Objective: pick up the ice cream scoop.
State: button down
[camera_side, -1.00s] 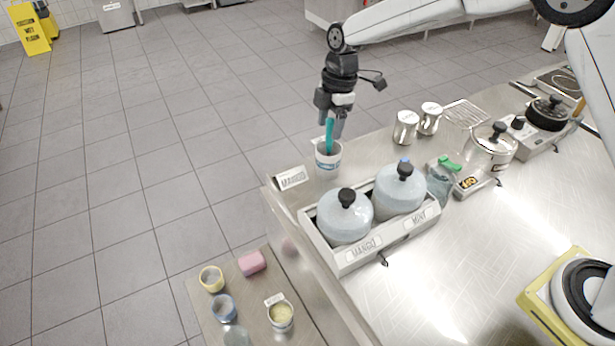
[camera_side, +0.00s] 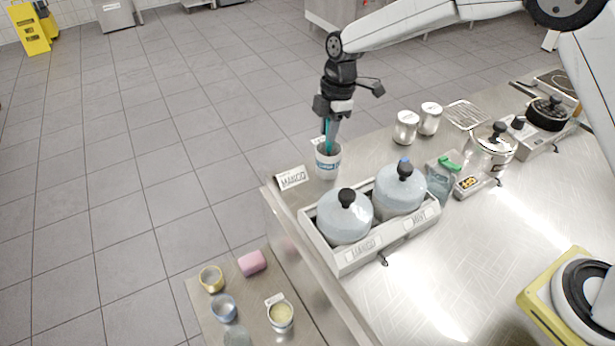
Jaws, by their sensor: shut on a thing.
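The scoop's lower end is hidden inside the cup. My gripper (camera_side: 331,134) points down just above the cup and is shut on the teal handle. The fingers partly cover the handle.
A tray (camera_side: 343,264) with two lidded tubs labelled mango and mint stands in front of the cup. A lower shelf holds small cups.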

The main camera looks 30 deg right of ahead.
jog(key=shift+r, duration=0.15)
notch_tip(320, 180, up, 10)
jog(key=shift+f, duration=0.1)
dwell(0.7)
dwell(0.4)
